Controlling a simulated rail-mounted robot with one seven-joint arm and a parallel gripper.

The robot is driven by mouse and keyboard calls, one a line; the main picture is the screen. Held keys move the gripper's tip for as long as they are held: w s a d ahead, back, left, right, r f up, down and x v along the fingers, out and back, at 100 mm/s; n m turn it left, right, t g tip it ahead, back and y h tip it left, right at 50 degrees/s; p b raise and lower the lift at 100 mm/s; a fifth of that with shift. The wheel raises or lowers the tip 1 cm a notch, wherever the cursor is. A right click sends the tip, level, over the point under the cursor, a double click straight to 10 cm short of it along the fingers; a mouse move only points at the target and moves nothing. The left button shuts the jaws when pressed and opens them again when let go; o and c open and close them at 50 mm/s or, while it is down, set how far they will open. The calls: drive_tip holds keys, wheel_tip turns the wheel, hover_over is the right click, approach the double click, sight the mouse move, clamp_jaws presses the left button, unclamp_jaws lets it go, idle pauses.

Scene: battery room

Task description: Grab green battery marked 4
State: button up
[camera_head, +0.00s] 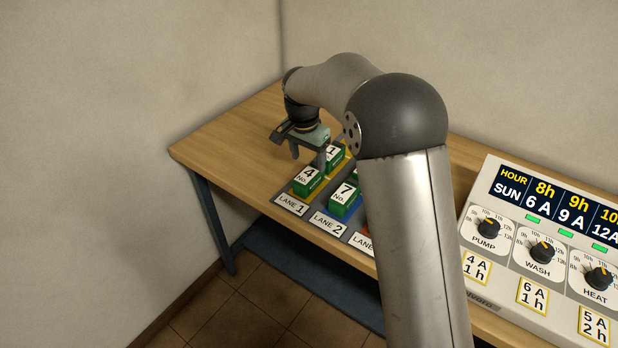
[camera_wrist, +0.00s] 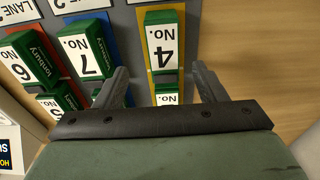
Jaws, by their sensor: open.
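The green battery marked 4 (camera_head: 308,181) sits on the yellow strip of lane 1, near the front of the table. It also shows in the wrist view (camera_wrist: 162,55), label up and upside down. My gripper (camera_head: 308,163) is open and empty, above and behind battery 4 in the head view. In the wrist view my gripper's fingers (camera_wrist: 160,84) are spread to either side of the yellow strip, nearer a second green battery (camera_wrist: 167,98) than battery 4. That second battery is partly hidden; the head view shows a battery marked 1 (camera_head: 334,155) behind battery 4.
The battery marked 7 (camera_head: 344,197) stands on blue lane 2, close beside; it shows in the wrist view (camera_wrist: 86,60) with the battery marked 6 (camera_wrist: 30,55). A control panel (camera_head: 478,240) with knobs stands at the right. The wooden table (camera_head: 225,138) is bare at the left.

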sight(308, 173)
drive_tip(key=f, duration=0.3)
drive_tip(key=w+f+p, duration=0.1)
drive_tip(key=f, duration=0.2)
drive_tip(key=f+p, duration=0.1)
drive_tip(key=f, duration=0.2)
drive_tip(key=shift+w+d, duration=0.15)
drive_tip(key=shift+c, duration=0.4)
drive_tip(key=shift+r, duration=0.1)
clamp_jaws()
